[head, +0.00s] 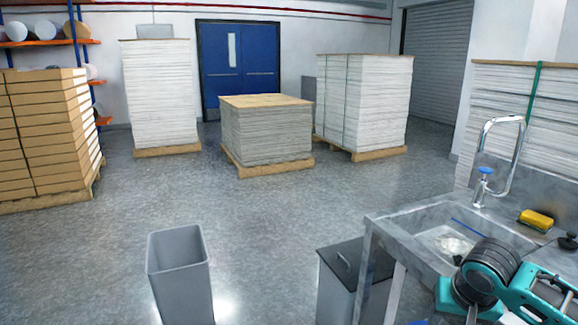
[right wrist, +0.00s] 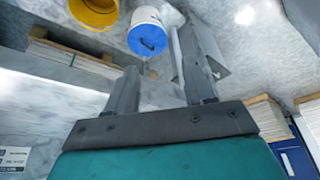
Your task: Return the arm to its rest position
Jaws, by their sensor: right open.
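My right arm, teal with dark joint rings, comes in at the lower right of the head view, in front of the sink counter. Its gripper is not clearly visible there. In the right wrist view my right gripper (right wrist: 160,68) has its two grey fingers spread apart, with nothing between them. My left arm and left gripper are not in the head view.
A steel sink counter (head: 403,218) with a tap (head: 484,172) and yellow sponge (head: 536,219) stands close to my right arm. A grey open bin (head: 180,278) and a lidded bin (head: 338,290) stand nearby. Open floor lies beyond, before paper stacks (head: 266,134). The wrist view shows a blue-lidded bucket (right wrist: 147,40).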

